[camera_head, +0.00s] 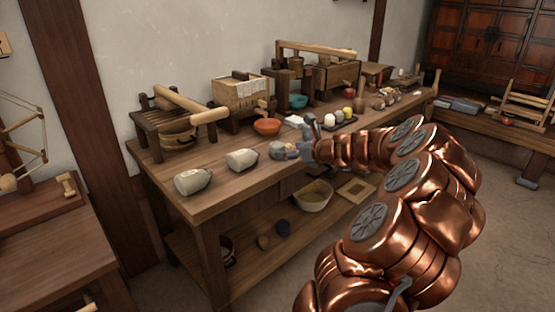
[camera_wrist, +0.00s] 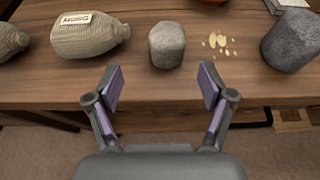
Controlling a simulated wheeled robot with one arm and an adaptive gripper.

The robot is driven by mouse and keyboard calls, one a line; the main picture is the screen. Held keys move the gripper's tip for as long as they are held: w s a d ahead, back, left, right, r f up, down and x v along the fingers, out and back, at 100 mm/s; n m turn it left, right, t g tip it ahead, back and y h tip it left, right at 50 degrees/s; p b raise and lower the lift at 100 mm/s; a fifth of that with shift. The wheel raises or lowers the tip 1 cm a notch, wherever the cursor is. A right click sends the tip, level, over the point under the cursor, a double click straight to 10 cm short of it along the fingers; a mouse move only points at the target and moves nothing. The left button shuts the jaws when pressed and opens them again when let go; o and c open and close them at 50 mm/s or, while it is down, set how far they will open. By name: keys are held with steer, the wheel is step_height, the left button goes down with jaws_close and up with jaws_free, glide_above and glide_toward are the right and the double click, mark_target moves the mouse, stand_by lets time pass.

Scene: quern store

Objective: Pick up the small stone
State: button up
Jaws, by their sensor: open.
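A small grey stone (camera_wrist: 167,45), roughly cylindrical and upright, stands near the table's front edge in the wrist view. A larger, darker grey stone (camera_wrist: 291,42) stands to its right, partly cut off by the frame. My gripper (camera_wrist: 161,87) is open and empty, its two fingers spread on the near side of the small stone, one to each side of its line, and not touching it. In the head view my gripper (camera_head: 305,140) is over the front part of the wooden table (camera_head: 226,190), and its fingers make the stones there hard to tell apart.
Two pale sacks (camera_head: 193,181) lie left of the stones; one bears a label in the wrist view (camera_wrist: 90,36). Yellowish flakes (camera_wrist: 219,42) lie between the stones. An orange bowl (camera_head: 267,126) and wooden devices stand behind. A lower shelf holds a pale bowl (camera_head: 313,197).

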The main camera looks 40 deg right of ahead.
mark_target(282, 148)
steer(key=b+x, duration=0.1)
steer(key=x, duration=0.1)
steer(key=b+x, duration=0.1)
steer(key=x, duration=0.1)
steer(key=d+x, duration=0.1)
steer(key=x, duration=0.2)
steer(key=shift+w+r+b, duration=0.1)
steer(key=shift+w+b, duration=0.05)
steer(key=shift+b, duration=0.25)
steer(key=shift+w, duration=0.25)
steer(key=shift+r, duration=0.1)
steer(key=shift+c, duration=0.4)
steer(key=c, duration=1.4)
